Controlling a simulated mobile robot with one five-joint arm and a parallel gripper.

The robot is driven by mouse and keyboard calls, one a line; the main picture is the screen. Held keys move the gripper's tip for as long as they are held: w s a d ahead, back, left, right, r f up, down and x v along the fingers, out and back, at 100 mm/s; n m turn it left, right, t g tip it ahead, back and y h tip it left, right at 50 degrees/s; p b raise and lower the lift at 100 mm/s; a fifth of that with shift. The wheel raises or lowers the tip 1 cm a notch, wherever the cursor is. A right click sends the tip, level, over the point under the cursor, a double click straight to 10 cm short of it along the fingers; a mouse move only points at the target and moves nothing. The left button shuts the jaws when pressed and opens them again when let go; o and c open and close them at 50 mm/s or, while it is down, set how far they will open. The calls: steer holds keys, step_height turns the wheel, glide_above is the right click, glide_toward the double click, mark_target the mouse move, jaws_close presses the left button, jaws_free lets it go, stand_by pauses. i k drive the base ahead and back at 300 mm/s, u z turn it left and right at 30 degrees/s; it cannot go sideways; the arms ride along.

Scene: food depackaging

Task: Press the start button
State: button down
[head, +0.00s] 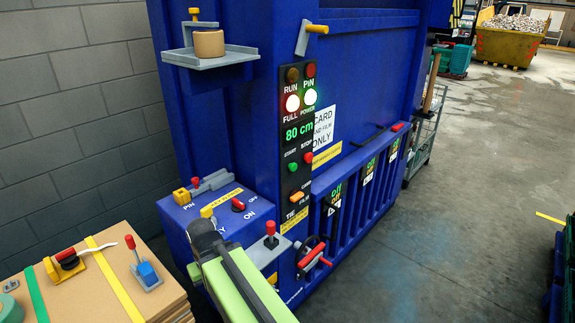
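The green start button (292,167) is on the black control panel (297,130) on the front of the blue baler. It sits under the word START, to the left of the red stop button (308,158). Nothing covers it. My arm reaches up from the bottom edge, and its dark end with my gripper (204,236) is below and to the left of the panel, apart from the button. The fingers cannot be made out, so I cannot tell whether they are open or shut.
A red-knobbed lever (270,236) and a red-handled wheel (312,252) stick out below the panel. The blue box with an ON/OFF switch (238,205) is beside my arm. The floor (450,230) at right is mostly clear.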

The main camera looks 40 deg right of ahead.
mark_target(293, 167)
steer(key=u, duration=1.6)
steer(key=i, duration=0.4)
steer(key=z, duration=1.15)
